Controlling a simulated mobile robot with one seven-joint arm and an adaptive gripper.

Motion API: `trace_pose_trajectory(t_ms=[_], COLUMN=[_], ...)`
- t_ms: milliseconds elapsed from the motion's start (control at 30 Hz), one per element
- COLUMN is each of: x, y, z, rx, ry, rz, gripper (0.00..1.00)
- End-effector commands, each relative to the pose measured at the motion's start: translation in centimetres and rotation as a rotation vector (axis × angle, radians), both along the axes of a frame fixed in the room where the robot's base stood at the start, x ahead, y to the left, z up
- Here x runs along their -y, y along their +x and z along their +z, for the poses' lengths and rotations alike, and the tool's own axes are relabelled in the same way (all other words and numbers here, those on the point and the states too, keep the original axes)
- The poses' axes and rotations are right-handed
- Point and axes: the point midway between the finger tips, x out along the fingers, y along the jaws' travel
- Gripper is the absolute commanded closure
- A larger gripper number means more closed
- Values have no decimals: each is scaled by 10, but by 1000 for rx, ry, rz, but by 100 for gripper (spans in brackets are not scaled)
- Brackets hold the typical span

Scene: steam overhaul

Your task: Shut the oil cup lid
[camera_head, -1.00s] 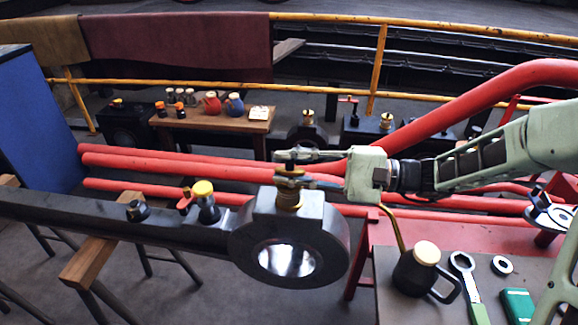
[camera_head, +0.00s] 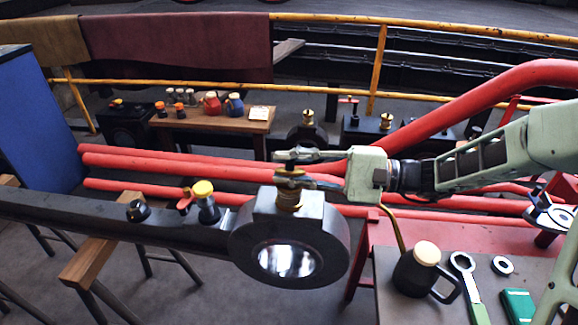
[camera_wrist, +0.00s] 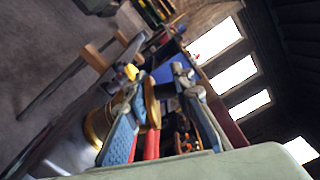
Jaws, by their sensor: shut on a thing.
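The brass oil cup (camera_head: 289,200) stands on top of the big round rod end (camera_head: 318,245) in the head view. Its brass body shows at the lower left of the wrist view (camera_wrist: 97,127). The oil cup lid (camera_wrist: 152,104) shows in the wrist view as a brass disc seen nearly edge-on, raised off the cup, between the fingers and close to the blue-padded one. My gripper (camera_head: 284,168) is right above the cup, one finger above the other, and is shut on the lid. The fingers hide most of the lid in the head view.
A yellow-capped cup (camera_head: 203,189) and a red-handled fitting (camera_head: 185,200) stand on the rod to the left. Red pipes (camera_head: 190,168) run behind.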

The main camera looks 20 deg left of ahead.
Motion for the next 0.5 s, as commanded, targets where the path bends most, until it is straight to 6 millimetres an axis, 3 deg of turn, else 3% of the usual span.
trace_pose_trajectory(t_ms=[33, 67, 133, 500], x=[1, 1, 0, 0], y=[1, 1, 1, 0], z=[0, 0, 0, -1], rx=[0, 1, 0, -1], ry=[2, 1, 1, -1], rz=[-4, -4, -4, 0], gripper=[100, 75, 67, 66])
